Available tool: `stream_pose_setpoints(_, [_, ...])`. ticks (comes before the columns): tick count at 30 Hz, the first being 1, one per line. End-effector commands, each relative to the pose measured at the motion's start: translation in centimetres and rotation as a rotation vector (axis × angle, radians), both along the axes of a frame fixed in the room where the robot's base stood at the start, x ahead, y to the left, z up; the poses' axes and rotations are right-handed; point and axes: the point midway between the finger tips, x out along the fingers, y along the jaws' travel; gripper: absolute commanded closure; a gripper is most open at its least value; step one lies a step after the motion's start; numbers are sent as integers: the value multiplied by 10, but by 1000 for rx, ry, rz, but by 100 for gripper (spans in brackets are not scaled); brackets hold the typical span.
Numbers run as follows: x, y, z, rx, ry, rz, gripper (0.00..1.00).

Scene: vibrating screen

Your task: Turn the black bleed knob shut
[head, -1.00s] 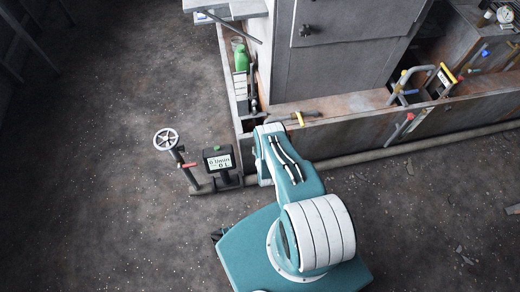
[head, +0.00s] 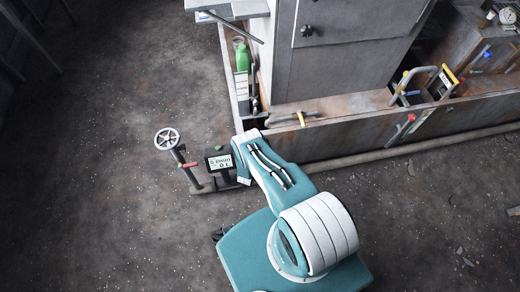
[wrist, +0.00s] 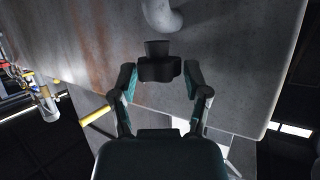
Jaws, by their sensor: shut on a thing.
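In the wrist view the black knob (wrist: 160,66) is between the two fingertips of my gripper (wrist: 160,78), in front of a grey, rust-stained wall. A narrower black part rises above its wide part, below a curved grey pipe. My gripper is shut on the knob, one finger at each side. The knob's turn angle cannot be read. In the head view my own arm hides the gripper and the held knob. Another black knob (head: 306,30) shows there on a grey cabinet door, apart from my arm.
A handwheel (head: 166,139) on a post and a small display (head: 220,162) stand left of my arm. A yellow-handled lever (head: 301,119) lies on the rusty ledge to the right. A green bottle (head: 242,58) stands behind. The floor at left is clear.

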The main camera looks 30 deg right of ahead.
Motion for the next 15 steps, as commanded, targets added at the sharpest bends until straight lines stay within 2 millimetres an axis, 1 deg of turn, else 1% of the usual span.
stream_pose_setpoints(9, [1, -1, 2, -5, -5, -4, 87])
stream_pose_setpoints(10, [1, -1, 2, -5, -5, -4, 30])
stream_pose_setpoints(12, [1, -1, 2, -5, -5, -4, 5])
stream_pose_setpoints(15, [1, -1, 1, -5, -4, -3, 5])
